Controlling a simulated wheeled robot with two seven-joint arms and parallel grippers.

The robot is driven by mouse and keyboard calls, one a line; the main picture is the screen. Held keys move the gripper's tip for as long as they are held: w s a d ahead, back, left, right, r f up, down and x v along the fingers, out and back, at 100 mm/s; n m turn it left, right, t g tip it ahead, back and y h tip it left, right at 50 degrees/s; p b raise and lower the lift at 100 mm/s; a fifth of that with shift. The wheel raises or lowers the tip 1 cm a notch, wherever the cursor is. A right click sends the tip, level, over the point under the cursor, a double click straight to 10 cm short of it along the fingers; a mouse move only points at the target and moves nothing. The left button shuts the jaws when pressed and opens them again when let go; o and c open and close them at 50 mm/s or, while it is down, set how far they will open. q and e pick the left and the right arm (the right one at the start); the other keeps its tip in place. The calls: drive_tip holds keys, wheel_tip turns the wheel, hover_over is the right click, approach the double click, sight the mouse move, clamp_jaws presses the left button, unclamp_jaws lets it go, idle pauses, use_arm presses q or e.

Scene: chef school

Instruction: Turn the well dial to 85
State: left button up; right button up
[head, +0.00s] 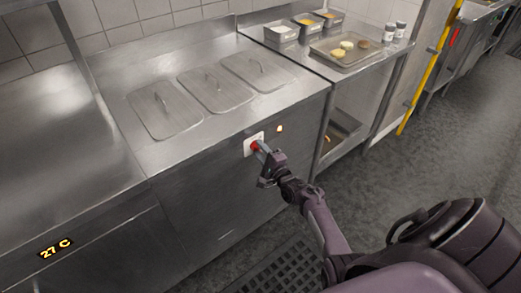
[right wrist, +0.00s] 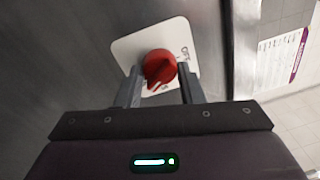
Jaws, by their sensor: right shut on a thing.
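The red well dial (head: 255,146) sits on a white plate (head: 247,150) on the front of the steel counter, below the lidded wells. My right gripper (head: 260,150) is at the dial, its fingers shut on it. In the right wrist view the dial (right wrist: 158,67) shows between the two fingers (right wrist: 159,85), its pointer ridge aimed down and slightly left. The plate (right wrist: 125,48) carries small dark lettering at the right, with the word OFF seemingly readable; the other marks are hidden or too small to read. My left gripper is not in view.
Lidded wells (head: 215,90) are set in the counter top. A glowing "27 C" readout (head: 56,248) shows at the lower left. A side table holds a tray (head: 349,62) of food and metal containers (head: 281,32). A small light (head: 279,128) is right of the dial.

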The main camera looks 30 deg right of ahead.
idle(0.3)
drive_tip(key=o, duration=1)
drive_tip(key=s, duration=0.7)
drive_tip(key=shift+s+f, duration=0.25)
drive_tip(key=shift+s, duration=0.1)
